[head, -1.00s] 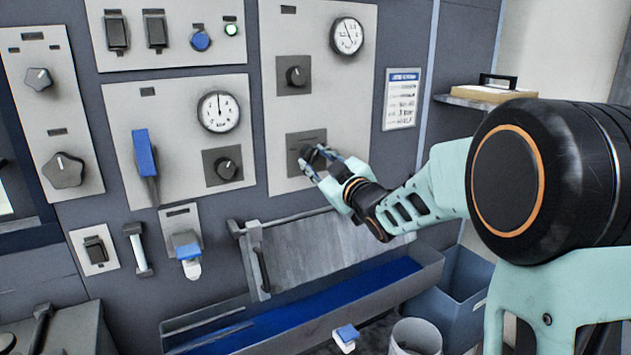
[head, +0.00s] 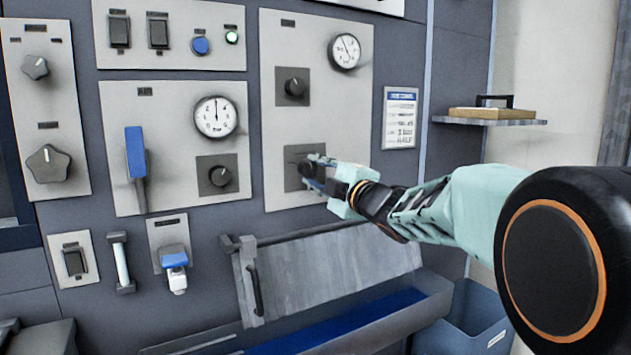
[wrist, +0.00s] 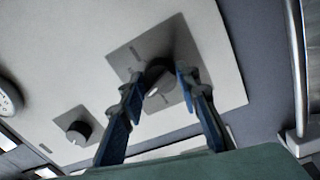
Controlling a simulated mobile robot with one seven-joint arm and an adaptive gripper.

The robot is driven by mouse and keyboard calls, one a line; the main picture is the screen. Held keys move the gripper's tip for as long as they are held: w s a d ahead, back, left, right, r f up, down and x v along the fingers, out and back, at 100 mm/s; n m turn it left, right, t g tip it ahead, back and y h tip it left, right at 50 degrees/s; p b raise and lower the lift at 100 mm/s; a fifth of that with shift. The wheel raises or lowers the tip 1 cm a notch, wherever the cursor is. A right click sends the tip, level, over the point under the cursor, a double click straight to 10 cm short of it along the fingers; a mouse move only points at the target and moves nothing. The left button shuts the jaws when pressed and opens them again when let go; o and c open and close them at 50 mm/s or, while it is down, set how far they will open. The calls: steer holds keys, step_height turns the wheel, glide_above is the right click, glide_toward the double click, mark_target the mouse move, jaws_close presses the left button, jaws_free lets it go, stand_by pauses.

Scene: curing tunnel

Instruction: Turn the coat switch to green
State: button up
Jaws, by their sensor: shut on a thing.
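A dark rotary knob on a grey square plate (head: 291,182) sits low on the right-hand light panel. I cannot read its label, so I cannot tell from print that it is the coat switch. My gripper (head: 318,173) is at this knob, reaching in from the right, and partly hides it. In the wrist view the knob (wrist: 158,76) with a pale pointer mark lies between the two blue-padded fingertips of my gripper (wrist: 160,84), which are shut on it. No green mark is readable on its plate.
Another knob (head: 292,87) and a dial gauge (head: 345,52) are above on the same panel. A further knob (head: 220,176) and blue-handled lever (head: 136,155) are left. A hinged grey flap (head: 335,265) juts out below. A shelf (head: 490,121) stands right.

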steer(key=shift+n, duration=0.3)
steer(key=o, duration=1.1)
steer(key=shift+o, duration=0.2)
steer(key=r+v, duration=0.1)
steer(key=v, duration=1.1)
steer(key=shift+f, duration=0.45)
